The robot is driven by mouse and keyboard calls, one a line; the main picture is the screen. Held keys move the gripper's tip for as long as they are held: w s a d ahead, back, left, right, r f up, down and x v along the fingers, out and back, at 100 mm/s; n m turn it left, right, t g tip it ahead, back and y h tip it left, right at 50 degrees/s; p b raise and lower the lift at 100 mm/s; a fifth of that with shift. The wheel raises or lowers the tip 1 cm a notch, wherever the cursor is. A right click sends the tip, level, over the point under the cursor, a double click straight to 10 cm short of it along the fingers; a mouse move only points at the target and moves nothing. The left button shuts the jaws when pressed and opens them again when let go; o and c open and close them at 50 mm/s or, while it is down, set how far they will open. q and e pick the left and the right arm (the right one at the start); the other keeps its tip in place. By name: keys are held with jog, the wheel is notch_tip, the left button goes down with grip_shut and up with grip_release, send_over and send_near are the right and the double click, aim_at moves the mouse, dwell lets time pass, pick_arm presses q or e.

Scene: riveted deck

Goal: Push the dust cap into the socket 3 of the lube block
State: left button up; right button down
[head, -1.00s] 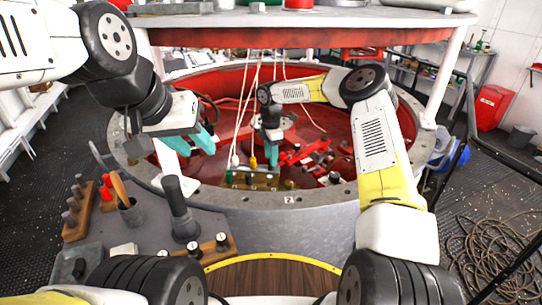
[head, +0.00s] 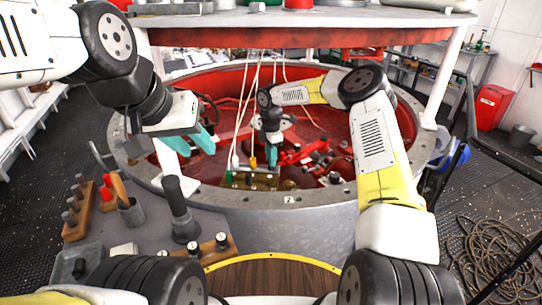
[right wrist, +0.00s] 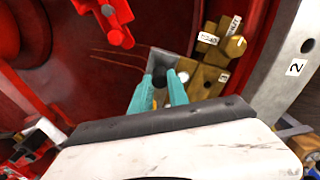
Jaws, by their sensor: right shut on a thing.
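My right gripper (head: 273,158) reaches into the red drum beside the brass lube block (head: 238,181). In the right wrist view its teal fingertips (right wrist: 160,86) are shut on a small dark piece, the dust cap (right wrist: 160,74), mostly hidden between them. A grey plate (right wrist: 157,59) lies behind the cap, next to the brass lube block (right wrist: 208,76) with its white labels. I cannot tell whether cap and plate touch, and the label numbers are too small to read surely. My left gripper (head: 204,140) hangs above the drum's left rim, away from the block; its finger gap is unclear.
The drum's grey rim (head: 290,200) rings the block. Pale cords (head: 246,110) hang near my right gripper. Red fittings (head: 300,152) lie right of it. A wooden rack (head: 78,212) and a dark upright handle (head: 180,210) stand on the bench at front left.

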jog(key=shift+r, duration=0.15)
jog(key=shift+r, duration=1.85)
